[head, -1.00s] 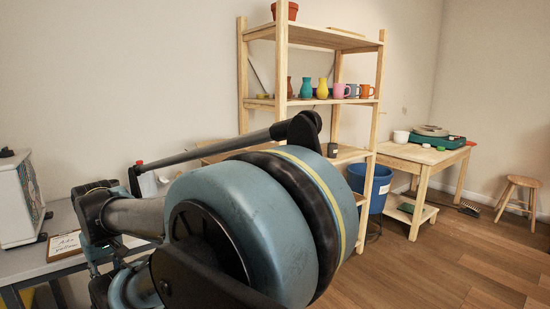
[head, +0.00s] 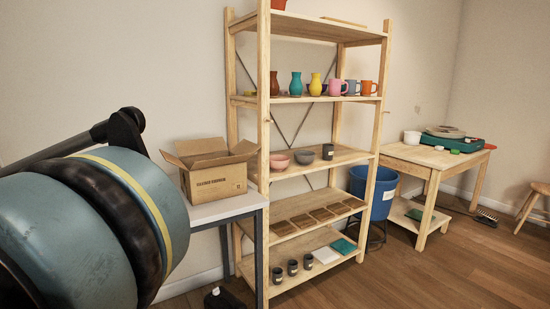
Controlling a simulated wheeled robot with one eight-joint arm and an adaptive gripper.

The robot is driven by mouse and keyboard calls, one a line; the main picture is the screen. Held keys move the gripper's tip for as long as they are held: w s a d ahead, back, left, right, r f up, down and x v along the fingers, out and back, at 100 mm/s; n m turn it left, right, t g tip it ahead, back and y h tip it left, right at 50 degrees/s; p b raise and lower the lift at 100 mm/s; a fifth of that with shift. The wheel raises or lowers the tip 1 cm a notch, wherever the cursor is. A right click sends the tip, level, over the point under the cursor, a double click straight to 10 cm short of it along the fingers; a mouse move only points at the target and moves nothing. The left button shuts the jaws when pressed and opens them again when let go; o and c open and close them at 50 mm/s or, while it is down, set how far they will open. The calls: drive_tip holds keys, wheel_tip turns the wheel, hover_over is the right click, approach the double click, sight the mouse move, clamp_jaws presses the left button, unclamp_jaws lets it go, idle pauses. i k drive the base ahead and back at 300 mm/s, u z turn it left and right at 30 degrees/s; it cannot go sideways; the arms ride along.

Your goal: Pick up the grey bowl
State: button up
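A grey bowl (head: 304,157) sits on the middle board of the wooden shelf unit (head: 263,120). A pink bowl (head: 279,162) stands just left of it, and a small dark cup (head: 328,151) stands to its right. My gripper is out of view. Only thick blue-grey links of my arm show at the left, well apart from the grey bowl.
Colourful vases and mugs (head: 338,86) stand on the board above the bowl. An open cardboard box (head: 215,182) is on a table left of the shelf. A blue bin (head: 382,190) and a wooden table (head: 430,158) stand right. The floor at the right front is open.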

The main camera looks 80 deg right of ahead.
sight(304, 157)
drive_tip(key=u, duration=0.05)
drive_tip(key=k, duration=2.5)
drive_tip(key=z, duration=2.15)
drive_tip(key=i, duration=1)
drive_tip(key=z, duration=0.05)
